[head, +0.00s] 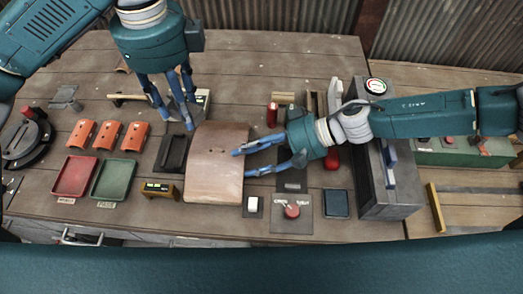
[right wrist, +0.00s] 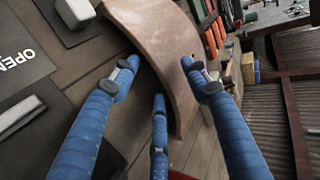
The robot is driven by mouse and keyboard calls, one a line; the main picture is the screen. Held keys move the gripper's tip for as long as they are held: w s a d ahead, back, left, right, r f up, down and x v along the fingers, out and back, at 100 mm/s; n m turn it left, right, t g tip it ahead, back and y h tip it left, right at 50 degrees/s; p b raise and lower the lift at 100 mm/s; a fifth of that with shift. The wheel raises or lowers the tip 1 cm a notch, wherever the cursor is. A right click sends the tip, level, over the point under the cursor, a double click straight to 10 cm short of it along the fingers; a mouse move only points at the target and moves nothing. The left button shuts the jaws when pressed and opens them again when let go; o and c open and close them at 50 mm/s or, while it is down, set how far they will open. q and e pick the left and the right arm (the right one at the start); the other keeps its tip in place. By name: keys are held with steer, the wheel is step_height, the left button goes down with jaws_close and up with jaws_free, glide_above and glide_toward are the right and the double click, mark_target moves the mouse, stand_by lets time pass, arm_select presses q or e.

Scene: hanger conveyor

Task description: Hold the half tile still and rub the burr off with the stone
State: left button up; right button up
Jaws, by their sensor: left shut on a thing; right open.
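The half tile (head: 216,185) is a large brown arched piece on the bench in the middle of the head view. Small dark marks show on its top; I cannot tell whether they are the burr. My left gripper (head: 176,122) points down behind the tile's far left corner, shut on a grey piece (head: 184,110) that may be the stone, mostly hidden by the fingers. My right gripper (head: 245,163) is open at the tile's right edge. In the right wrist view its fingers (right wrist: 160,82) spread around the tile's curved edge (right wrist: 165,45); contact is unclear.
Three small orange tiles (head: 108,134) lie at left, above a red tray (head: 75,176) and a green tray (head: 114,180). A black holder (head: 172,153) stands left of the tile. A knob panel (head: 291,212) and a grey box (head: 382,205) stand at right.

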steer(key=shift+a, duration=0.1)
jaws_close()
stand_by(0.7)
